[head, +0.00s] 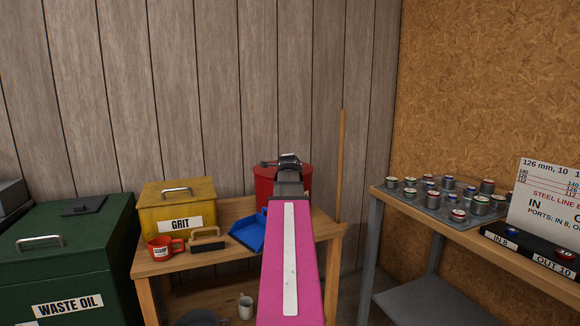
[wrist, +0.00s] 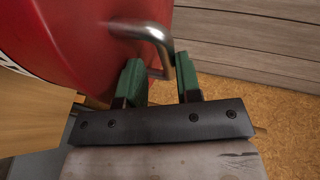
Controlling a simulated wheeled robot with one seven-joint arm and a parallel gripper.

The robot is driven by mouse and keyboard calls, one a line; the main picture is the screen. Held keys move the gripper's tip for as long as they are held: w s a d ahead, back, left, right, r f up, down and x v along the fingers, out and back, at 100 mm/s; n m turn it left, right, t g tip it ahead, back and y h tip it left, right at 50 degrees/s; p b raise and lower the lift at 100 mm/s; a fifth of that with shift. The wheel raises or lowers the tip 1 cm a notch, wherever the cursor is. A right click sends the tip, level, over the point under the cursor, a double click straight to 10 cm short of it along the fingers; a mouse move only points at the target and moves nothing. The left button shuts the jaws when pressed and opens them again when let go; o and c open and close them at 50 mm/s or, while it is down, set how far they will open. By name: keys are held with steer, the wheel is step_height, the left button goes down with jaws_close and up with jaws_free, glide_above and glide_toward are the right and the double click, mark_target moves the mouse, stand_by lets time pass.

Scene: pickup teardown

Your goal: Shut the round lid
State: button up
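A red round container (head: 264,187) stands at the back of the wooden bench, mostly hidden behind my arm. In the wrist view, a curved red surface (wrist: 50,35) with a bit of white marking fills the upper left. I cannot tell whether it is the lid or the wall, or how far the lid is open. A bent silver handle (wrist: 147,32) comes off it, and its lower end reaches the gap between my fingertips. My gripper (wrist: 160,75), also in the head view (head: 289,159), has its green fingers apart. Contact with the handle is not clear.
A wooden pole (head: 341,165) leans behind. A green WASTE OIL bin (head: 65,270) stands left.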

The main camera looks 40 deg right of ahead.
steer(key=shift+a, duration=0.1)
steer(key=v, duration=1)
steer(key=shift+s+a, duration=0.15)
steer(key=shift+s, duration=0.15)
